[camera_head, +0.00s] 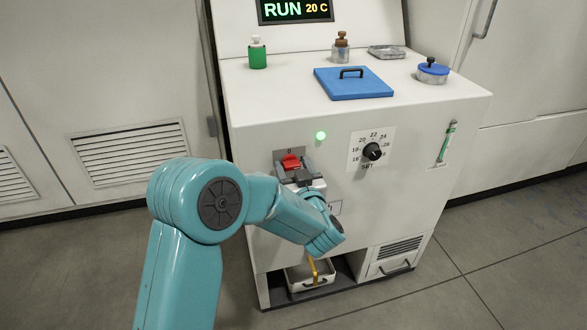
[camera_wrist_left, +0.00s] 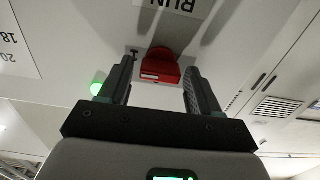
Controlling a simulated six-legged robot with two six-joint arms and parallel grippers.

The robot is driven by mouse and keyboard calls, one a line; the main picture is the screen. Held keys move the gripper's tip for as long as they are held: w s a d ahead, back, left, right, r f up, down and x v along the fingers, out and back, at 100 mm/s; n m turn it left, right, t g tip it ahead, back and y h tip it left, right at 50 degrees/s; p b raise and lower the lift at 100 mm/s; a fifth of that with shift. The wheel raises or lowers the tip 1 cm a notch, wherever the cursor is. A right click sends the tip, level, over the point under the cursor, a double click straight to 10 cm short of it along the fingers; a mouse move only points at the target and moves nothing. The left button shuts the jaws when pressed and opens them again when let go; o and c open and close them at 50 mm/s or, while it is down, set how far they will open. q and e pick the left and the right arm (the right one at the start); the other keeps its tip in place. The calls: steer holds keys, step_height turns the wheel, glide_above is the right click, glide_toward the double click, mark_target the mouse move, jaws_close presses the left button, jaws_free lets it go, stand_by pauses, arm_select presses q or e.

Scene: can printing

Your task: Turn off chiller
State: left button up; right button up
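The chiller (camera_head: 260,115) is a white cabinet, and its display (camera_head: 295,10) reads RUN 20 C. A red switch (camera_head: 291,161) sits on its front at the left, under a small "0" mark. A green lamp (camera_head: 320,136) is lit to its upper right. My left gripper (camera_head: 295,168) is at the switch, its fingers open on either side. The left wrist view shows the red switch (camera_wrist_left: 160,66) between and beyond the open fingers (camera_wrist_left: 160,88); I cannot tell whether they touch it. My right gripper is not in view.
A black set dial (camera_head: 373,151) is right of the lamp. A blue lid (camera_head: 352,83), a green bottle (camera_head: 257,52), a brown-topped bottle (camera_head: 341,47) and a blue-lidded jar (camera_head: 432,70) are on top. A drip tray (camera_head: 308,282) is below. Grey floor is clear at right.

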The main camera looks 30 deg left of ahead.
arm_select(q)
steer(key=c, duration=0.8)
steer(key=shift+o, duration=0.2)
steer(key=shift+f, duration=0.1)
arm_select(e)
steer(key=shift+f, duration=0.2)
arm_select(q)
steer(key=shift+f+n+b, duration=0.15)
steer(key=shift+n+b, duration=0.65)
steer(key=shift+b, duration=0.25)
steer(key=n+b, duration=0.5)
steer(key=shift+s+f+b, duration=0.1)
steer(key=shift+b, duration=0.2)
steer(key=n+b, duration=0.9)
steer(key=shift+a, duration=0.1)
steer(key=shift+n+b, duration=0.95)
steer(key=shift+n, duration=0.25)
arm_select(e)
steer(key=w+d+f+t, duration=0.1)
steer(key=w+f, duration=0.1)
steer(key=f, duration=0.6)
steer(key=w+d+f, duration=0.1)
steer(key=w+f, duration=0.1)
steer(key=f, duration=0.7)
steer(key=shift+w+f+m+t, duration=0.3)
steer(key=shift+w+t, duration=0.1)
